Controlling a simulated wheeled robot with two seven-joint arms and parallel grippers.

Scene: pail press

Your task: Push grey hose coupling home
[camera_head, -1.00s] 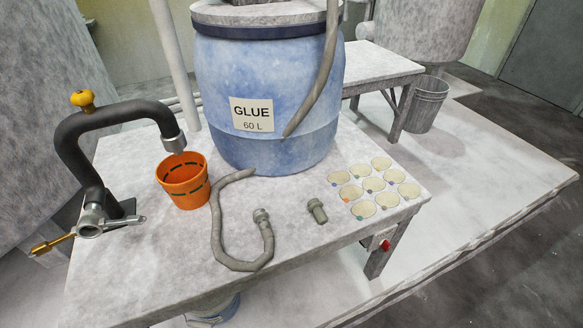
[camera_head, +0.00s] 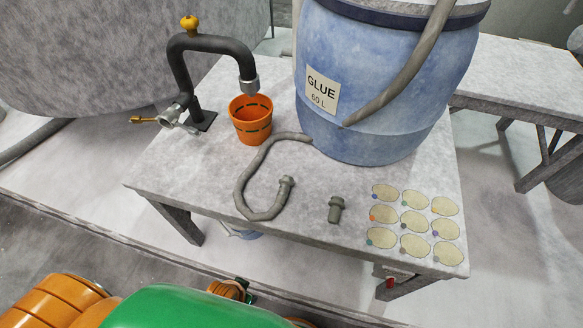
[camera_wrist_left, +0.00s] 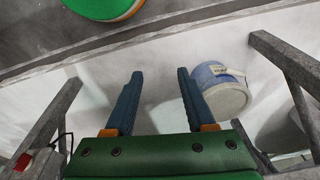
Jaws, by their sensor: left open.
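The loose grey hose coupling (camera_head: 336,209) stands on the table, right of the hose end. The grey hose (camera_head: 244,187) lies in a curve on the tabletop, and its end fitting (camera_head: 286,186) points up and away. The two are apart. My left gripper (camera_wrist_left: 160,88) shows in the left wrist view with its two blue fingers spread wide and nothing between them. It points at the floor area under the table, away from the coupling. In the head view, parts of my own arm show at the bottom left. My right gripper is not in view.
A blue glue drum (camera_head: 375,90) stands at the back of the table (camera_head: 190,165). An orange pail (camera_head: 250,122) sits under the black pipe spout (camera_head: 213,44). Several round pale discs (camera_head: 414,221) lie at the right. A blue-white bucket (camera_wrist_left: 222,90) is on the floor below.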

